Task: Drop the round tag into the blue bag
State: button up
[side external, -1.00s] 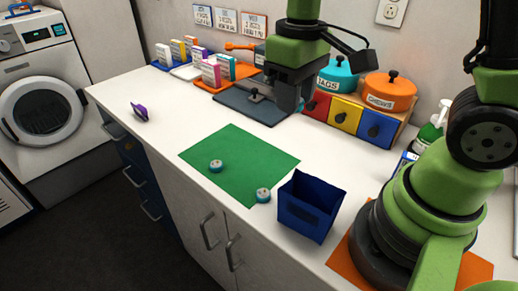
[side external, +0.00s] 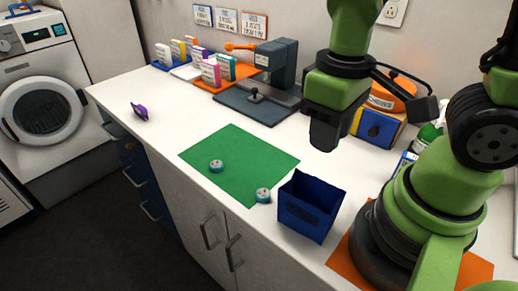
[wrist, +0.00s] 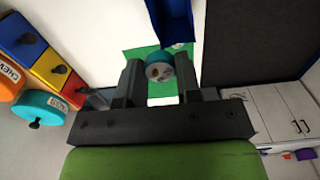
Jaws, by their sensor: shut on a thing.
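My gripper (side external: 323,135) is above the counter, behind the blue bag, fingers pointing down. In the wrist view its fingers (wrist: 159,68) are shut on a round teal tag (wrist: 158,70) with a greyish face. The tag cannot be made out in the side view. The open-topped blue bag (side external: 308,208) stands upright on the counter in front of my gripper. It also shows at the top of the wrist view (wrist: 176,22), partly cut off. Two similar teal round pieces lie apart: one on the green mat (side external: 216,166), one by its front corner (side external: 263,195).
A dark press (side external: 262,100) stands behind the green mat (side external: 245,150). Coloured drawers (side external: 375,127) with an orange pot (side external: 392,97) are by the wall. A purple item (side external: 139,111) lies at the left. Counter between mat and drawers is clear.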

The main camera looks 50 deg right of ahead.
jog(key=shift+f, duration=0.25)
jog(key=o, duration=1)
jog(key=shift+c, duration=0.2)
notch_tip(320, 180, up, 10)
jog(key=r+m+t, duration=0.1)
jog(key=t, duration=0.1)
jog(key=s+r+m+t+y, duration=0.1)
jog(key=t, duration=0.1)
jog(key=s+d+r+m+t+y, duration=0.1)
jog(key=m+t, duration=0.1)
jog(key=t, duration=0.1)
jog(key=shift+d, duration=0.1)
